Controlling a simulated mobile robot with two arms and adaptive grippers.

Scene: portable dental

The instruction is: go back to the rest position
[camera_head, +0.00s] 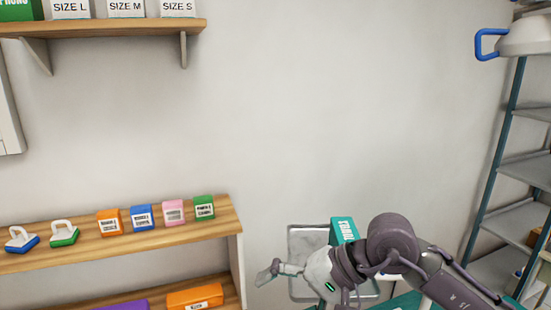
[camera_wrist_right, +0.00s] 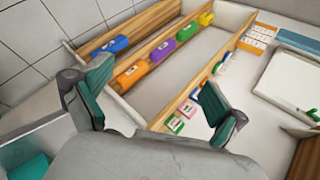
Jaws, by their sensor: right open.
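My right arm comes in from the lower right in the head view, with its gripper (camera_head: 268,272) to the right of the low wooden shelf's end. In the wrist view the right gripper (camera_wrist_right: 152,92) has its two teal-padded fingers spread wide apart, with nothing between them. The gripper is clear of the shelf items. My left gripper is not in view.
The low wooden shelf (camera_head: 120,250) holds several small coloured boxes, including an orange one (camera_head: 109,222), and two white-handled items. A teal box (camera_head: 343,231) and grey tray (camera_head: 305,240) are by my right arm. A metal rack (camera_head: 500,185) stands right.

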